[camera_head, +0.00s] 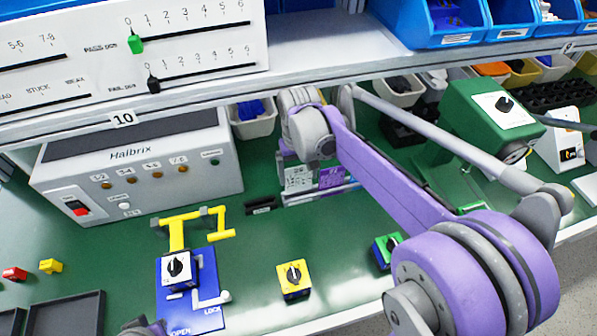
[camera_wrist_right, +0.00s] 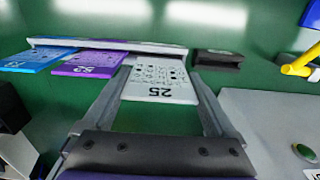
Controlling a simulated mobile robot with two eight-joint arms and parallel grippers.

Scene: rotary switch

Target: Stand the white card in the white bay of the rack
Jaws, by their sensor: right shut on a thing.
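The white card (camera_wrist_right: 160,92), marked 25, is between the fingers of my right gripper (camera_wrist_right: 161,74), which is shut on it. The card also shows in the head view (camera_head: 298,178), below the gripper, partly covered by it. The rack (camera_wrist_right: 110,44) lies along the card's far edge. Its purple card (camera_wrist_right: 90,64) and blue card (camera_wrist_right: 35,60) are to the left of the white card in the wrist view. The white card looks in line with the right end of the rack. I cannot tell whether it rests in the bay.
A black block (camera_wrist_right: 219,60) lies right of the rack in the wrist view. The grey Halbrix box (camera_head: 140,165) stands left of the rack in the head view. A shelf (camera_head: 320,50) overhangs the bench behind. Green bench is clear in front of the rack.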

